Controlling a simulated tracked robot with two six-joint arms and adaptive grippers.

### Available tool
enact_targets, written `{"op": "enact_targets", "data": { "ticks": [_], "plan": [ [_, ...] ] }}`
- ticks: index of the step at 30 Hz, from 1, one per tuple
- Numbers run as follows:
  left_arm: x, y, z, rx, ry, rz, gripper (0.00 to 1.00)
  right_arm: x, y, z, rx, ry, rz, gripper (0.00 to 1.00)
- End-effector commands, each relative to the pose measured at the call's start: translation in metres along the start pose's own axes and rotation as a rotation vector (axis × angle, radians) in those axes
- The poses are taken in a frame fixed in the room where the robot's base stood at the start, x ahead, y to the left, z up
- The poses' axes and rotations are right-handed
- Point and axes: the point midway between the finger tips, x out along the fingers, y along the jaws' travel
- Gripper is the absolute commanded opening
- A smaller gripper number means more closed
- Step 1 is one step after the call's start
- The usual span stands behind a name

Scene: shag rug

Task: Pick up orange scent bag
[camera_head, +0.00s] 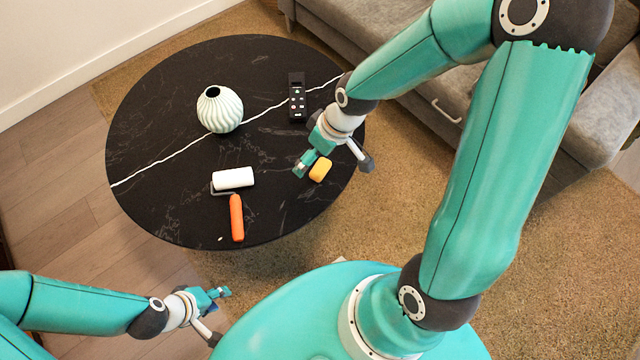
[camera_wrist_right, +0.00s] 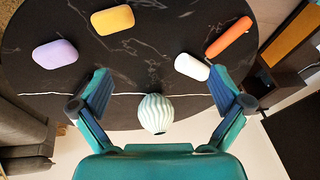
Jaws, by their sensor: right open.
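The orange scent bag (camera_head: 320,170) is a small rounded yellow-orange block on the black round table, near its right edge. In the right wrist view the bag (camera_wrist_right: 113,19) lies at the top, beyond the fingertips and left of centre. My right gripper (camera_head: 334,164) is open and empty, above the table by the bag; its fingers appear on either side of the bag in the head view. In its wrist view the gripper (camera_wrist_right: 158,78) has its fingers wide apart. My left gripper (camera_head: 218,316) is open and empty, low at the left, away from the table.
The round table (camera_head: 150,120) also bears a ribbed vase (camera_head: 220,110), a black remote (camera_head: 297,97) and a lint roller (camera_head: 237,217) with an orange handle. A lilac rounded block (camera_wrist_right: 55,54) shows only in the wrist view. A grey sofa (camera_head: 400,60) stands behind my right arm.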

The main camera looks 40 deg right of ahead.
Motion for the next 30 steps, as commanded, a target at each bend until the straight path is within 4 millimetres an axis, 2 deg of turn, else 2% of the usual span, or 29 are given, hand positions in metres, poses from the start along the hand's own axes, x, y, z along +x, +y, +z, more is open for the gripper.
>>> {"op": "enact_targets", "data": {
  "ticks": [1, 3, 9, 14, 17, 24, 30],
  "plan": [
    [0.034, -0.012, 0.0, 0.0, 0.0, 0.0, 0.4, 0.01, 0.017, 0.005, -0.033, 0.017, 0.03, 1.0],
    [0.051, -0.018, -0.001, 0.0, 0.0, 0.0, 0.4, 0.0, 0.03, 0.008, -0.079, 0.022, 0.062, 1.0],
    [0.076, -0.028, -0.001, 0.0, 0.001, 0.0, 0.4, -0.021, 0.05, 0.02, -0.156, 0.016, 0.121, 1.0],
    [0.083, -0.03, -0.001, 0.001, 0.001, 0.0, 0.4, -0.019, 0.055, 0.024, -0.171, 0.009, 0.132, 1.0],
    [0.087, -0.032, -0.001, 0.001, 0.001, 0.0, 0.4, -0.004, 0.057, 0.024, -0.173, 0.006, 0.13, 1.0],
    [0.107, -0.038, -0.001, 0.0, 0.001, 0.0, 0.4, 0.049, 0.064, 0.024, -0.171, 0.007, 0.13, 1.0],
    [0.118, -0.042, -0.001, 0.0, 0.001, 0.0, 0.4, 0.079, 0.068, 0.022, -0.17, 0.009, 0.132, 1.0]
  ]
}}
